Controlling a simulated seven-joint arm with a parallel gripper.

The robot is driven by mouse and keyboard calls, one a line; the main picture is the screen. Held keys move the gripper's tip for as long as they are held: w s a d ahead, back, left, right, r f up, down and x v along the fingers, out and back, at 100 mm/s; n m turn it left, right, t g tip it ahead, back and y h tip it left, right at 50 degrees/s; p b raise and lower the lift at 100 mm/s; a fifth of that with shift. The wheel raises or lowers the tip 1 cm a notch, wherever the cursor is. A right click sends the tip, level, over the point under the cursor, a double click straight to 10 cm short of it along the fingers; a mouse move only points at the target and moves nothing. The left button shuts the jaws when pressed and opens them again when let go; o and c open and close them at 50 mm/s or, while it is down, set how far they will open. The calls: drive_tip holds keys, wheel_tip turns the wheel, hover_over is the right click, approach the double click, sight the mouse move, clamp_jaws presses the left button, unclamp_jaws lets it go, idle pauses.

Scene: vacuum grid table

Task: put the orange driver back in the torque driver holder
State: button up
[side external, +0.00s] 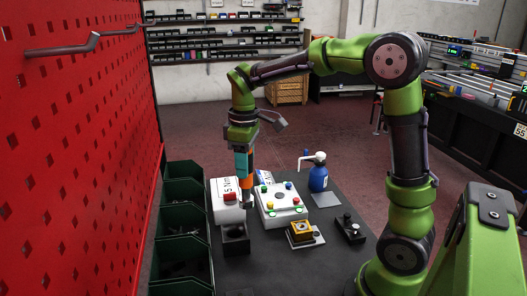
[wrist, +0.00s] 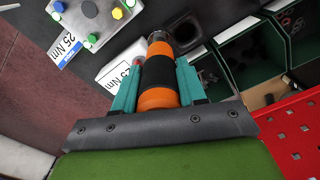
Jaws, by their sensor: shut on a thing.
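My gripper (side external: 243,160) is shut on the orange driver (wrist: 158,75), which has an orange and black grip and a metal nose. The teal fingers (wrist: 158,88) close on both sides of its grip. In the side external view the driver (side external: 248,182) hangs roughly upright above the white block (side external: 222,213) marked "5 Nm", with a red part beside its lower end. Its lower tip is hard to make out there. A dark block with a round top (side external: 235,240) stands in front of the white block. Which of these blocks is the torque driver holder, I cannot tell for sure.
A white box with coloured buttons (side external: 281,208) stands right of the white block. A blue bottle (side external: 318,178), a yellow-and-black fixture (side external: 300,232) and a small black device (side external: 350,228) are farther right. Green bins (side external: 183,222) and a red perforated panel (side external: 80,150) are at left.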

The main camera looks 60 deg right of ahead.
drive_tip(key=a+m, duration=0.1)
drive_tip(key=a, duration=0.5)
wheel_tip(320, 180, down, 10)
drive_tip(key=shift+d+r+m, duration=0.2)
drive_tip(key=shift+r+m, duration=0.05)
drive_tip(key=shift+m, duration=0.05)
drive_tip(key=shift+f, duration=0.1)
drive_tip(key=o, duration=1.2)
drive_tip(key=shift+c, duration=0.2)
